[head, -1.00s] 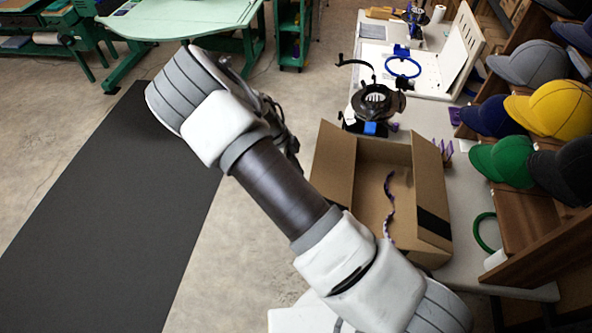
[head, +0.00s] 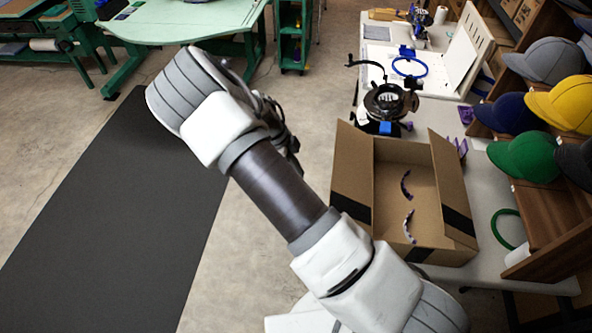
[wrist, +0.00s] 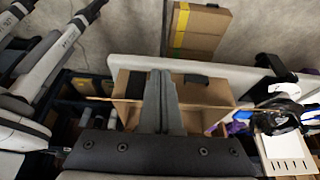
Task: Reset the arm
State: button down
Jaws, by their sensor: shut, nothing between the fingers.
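My arm crosses the head view from the lower right to the upper left, with its bent joint over the floor. My gripper is not clearly seen there; dark parts show behind the upper joint. In the wrist view my gripper (wrist: 160,78) has its two grey fingers together, with nothing between them. The fingers point toward an open cardboard box, which lies beyond them. A thin wooden strip runs across behind the fingers there; I cannot tell what it belongs to.
The open cardboard box (head: 455,197) stands on the light table (head: 490,268), close to my arm, with small curved pieces inside. A black round device (head: 390,100) is behind it. Caps (head: 548,103) line a wooden rack at right. A dark mat (head: 110,220) covers open floor at left.

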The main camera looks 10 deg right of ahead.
jog(key=shift+a, duration=0.15)
jog(key=s+d+r+n+t+y, duration=0.1)
jog(key=s+r+n+y, duration=0.3)
jog(key=r, duration=0.8)
jog(key=s+d+r+n+t+y, duration=0.15)
jog(key=s+r+n, duration=0.35)
jog(key=r, duration=0.7)
jog(key=s+d+r+n+t, duration=0.2)
jog(key=s+r+n, duration=0.4)
jog(key=s, duration=0.1)
jog(key=s+d+r+n+t, duration=0.1)
jog(key=s+r+n+t, duration=0.1)
jog(key=s+r+n, duration=0.3)
jog(key=s+n+h, duration=0.1)
jog(key=s, duration=0.2)
jog(key=shift+s+d+r, duration=0.15)
jog(key=shift+d+r, duration=0.2)
jog(key=shift+d+t, duration=0.1)
jog(key=shift+t, duration=0.15)
